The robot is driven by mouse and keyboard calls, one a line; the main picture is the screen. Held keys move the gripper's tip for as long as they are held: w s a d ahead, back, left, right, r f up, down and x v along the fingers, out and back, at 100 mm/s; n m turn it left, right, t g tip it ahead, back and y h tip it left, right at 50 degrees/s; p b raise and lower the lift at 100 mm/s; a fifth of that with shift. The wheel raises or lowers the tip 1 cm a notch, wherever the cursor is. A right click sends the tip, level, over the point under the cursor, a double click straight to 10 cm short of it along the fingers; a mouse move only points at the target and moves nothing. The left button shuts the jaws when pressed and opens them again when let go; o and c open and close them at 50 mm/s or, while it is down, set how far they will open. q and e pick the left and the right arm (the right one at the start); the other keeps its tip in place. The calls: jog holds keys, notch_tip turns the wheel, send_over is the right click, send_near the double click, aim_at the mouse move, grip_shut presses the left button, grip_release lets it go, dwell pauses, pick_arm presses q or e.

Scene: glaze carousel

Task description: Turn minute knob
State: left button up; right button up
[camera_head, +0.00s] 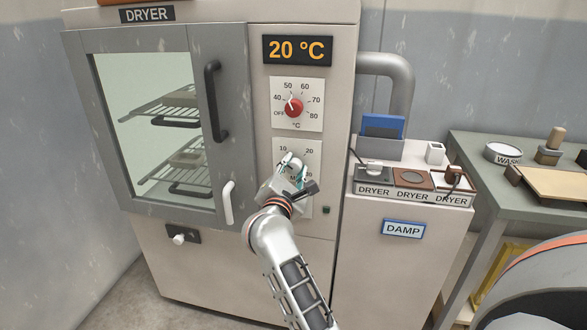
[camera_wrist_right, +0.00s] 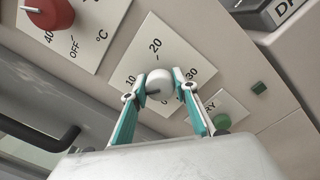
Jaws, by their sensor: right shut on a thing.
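The minute knob is a white round knob with a dark pointer line, on a white dial plate (camera_head: 312,147) marked 10 and 20 on the dryer's front. In the right wrist view the knob (camera_wrist_right: 159,83) sits between my right gripper's (camera_wrist_right: 161,88) teal fingers, which are shut on its sides. The plate there shows 10, 20 and 30. In the head view my right gripper (camera_head: 293,167) covers most of the knob and the lower dial. My left gripper is in neither view.
Above is a red temperature knob (camera_head: 293,106) and a display (camera_head: 297,50) reading 20 °C. The dryer's glass door (camera_head: 223,130) is closed on the left. A green button (camera_wrist_right: 222,122) is near the gripper. A DAMP cabinet (camera_head: 404,229) stands at right.

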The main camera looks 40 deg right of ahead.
jog(key=shift+m+b, duration=0.35)
jog(key=shift+m, duration=0.05)
dwell(3.9)
dwell(0.5)
jog(key=o, duration=1.1)
jog(key=v, duration=0.7)
jog(key=shift+s+a, duration=0.15)
jog(key=shift+a, duration=0.05)
